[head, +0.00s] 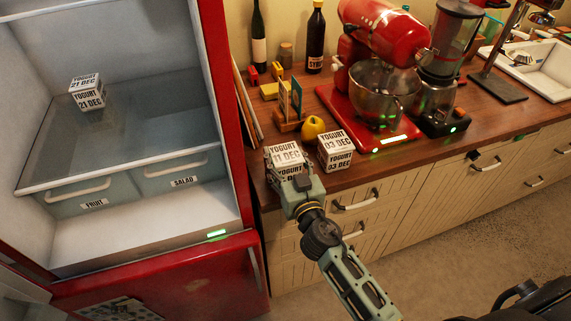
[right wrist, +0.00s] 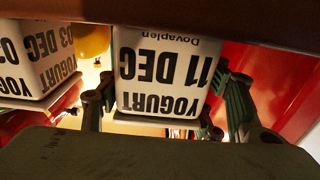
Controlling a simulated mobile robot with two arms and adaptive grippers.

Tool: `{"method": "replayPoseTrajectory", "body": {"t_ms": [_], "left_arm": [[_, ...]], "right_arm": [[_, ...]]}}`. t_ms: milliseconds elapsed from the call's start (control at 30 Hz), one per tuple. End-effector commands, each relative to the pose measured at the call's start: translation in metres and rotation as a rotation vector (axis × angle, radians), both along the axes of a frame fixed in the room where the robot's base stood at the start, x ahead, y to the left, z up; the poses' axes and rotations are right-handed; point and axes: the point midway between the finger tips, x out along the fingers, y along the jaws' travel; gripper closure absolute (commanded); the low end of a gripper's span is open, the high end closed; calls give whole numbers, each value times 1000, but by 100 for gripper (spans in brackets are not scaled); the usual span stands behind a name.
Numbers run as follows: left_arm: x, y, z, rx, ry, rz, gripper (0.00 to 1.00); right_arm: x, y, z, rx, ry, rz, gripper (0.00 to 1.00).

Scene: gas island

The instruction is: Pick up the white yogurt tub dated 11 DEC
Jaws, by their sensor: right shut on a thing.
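The white yogurt tub dated 11 DEC (head: 285,155) is at the left front edge of the wooden counter, beside the open fridge. My right gripper (head: 292,179) is shut on it from the front and hides its lower part. In the right wrist view the tub (right wrist: 158,70) appears upside down between the two fingers. I cannot tell whether it touches the counter. A yogurt tub dated 03 DEC (head: 335,150) stands just to its right, also in the right wrist view (right wrist: 35,55). A tub dated 21 DEC (head: 88,93) is on the fridge shelf. My left gripper is not in view.
A red stand mixer (head: 378,75) is to the right. The open red fridge (head: 235,130) borders the counter's left end. Drawer handles (head: 356,202) protrude below.

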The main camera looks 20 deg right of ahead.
Motion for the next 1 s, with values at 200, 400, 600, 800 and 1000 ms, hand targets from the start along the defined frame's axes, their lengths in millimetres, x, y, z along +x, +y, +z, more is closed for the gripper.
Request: {"method": "replayPoseTrajectory", "body": {"t_ms": [200, 400, 600, 800, 1000], "left_arm": [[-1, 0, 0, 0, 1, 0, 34], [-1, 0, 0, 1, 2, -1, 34], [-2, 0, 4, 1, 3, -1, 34], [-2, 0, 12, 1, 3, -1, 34], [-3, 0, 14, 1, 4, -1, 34]], "right_arm": [[0, 0, 2, -1, -4, 1, 81], [0, 0, 2, -1, -4, 1, 81], [1, 0, 11, 0, -6, 0, 81], [1, 0, 36, -2, -10, 1, 81], [-18, -26, 62, -6, -6, 0, 81]]}}
